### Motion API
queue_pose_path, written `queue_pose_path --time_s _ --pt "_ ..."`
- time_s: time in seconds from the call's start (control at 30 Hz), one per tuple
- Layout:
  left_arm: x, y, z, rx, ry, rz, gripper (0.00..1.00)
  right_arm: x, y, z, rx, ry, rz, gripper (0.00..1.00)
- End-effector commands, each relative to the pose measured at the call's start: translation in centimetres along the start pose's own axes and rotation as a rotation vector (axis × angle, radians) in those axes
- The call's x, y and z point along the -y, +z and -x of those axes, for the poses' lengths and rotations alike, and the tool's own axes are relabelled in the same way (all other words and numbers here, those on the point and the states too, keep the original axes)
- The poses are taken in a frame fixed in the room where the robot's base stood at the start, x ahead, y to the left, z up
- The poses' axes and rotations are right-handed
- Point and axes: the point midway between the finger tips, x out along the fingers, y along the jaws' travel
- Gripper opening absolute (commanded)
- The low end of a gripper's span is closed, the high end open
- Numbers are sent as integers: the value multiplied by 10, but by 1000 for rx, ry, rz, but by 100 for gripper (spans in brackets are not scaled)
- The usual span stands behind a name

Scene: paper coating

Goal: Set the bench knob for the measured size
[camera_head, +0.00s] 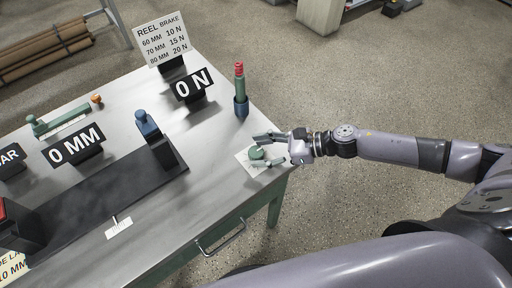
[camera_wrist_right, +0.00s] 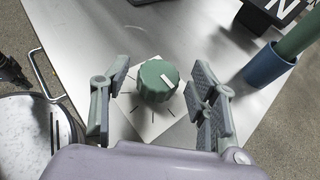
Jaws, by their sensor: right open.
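The bench knob is a green fluted dial (camera_wrist_right: 157,82) with a white pointer mark, on a white plate (camera_wrist_right: 133,122) with black tick marks. In the head view the knob (camera_head: 257,154) sits near the bench's right corner. My right gripper (camera_head: 266,147) is over it; in the wrist view its open fingers (camera_wrist_right: 158,98) stand on either side of the knob, with gaps visible. The pointer is toward the upper right in the wrist view. A "0 MM" display (camera_head: 75,147) and a "0 N" display (camera_head: 193,85) stand on the bench. My left gripper is not in view.
A "REEL BRAKE" sign (camera_head: 163,38) lists 60 MM 10 N, 70 MM 15 N, 80 MM 20 N. A blue holder (camera_head: 241,107) with a green, red-topped tool stands near the knob.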

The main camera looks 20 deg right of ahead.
Motion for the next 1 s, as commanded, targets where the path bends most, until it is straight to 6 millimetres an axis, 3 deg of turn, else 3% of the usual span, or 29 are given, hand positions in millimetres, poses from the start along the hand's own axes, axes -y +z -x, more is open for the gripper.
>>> queue_pose_path --time_s 0.2,0.5,1.0 --pt "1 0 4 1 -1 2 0 0 0 -17 -1 0 0 55" --pt "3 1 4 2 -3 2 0 0 -1 -18 -1 -1 0 54" --pt "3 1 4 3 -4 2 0 0 -1 -18 -1 0 -1 21"
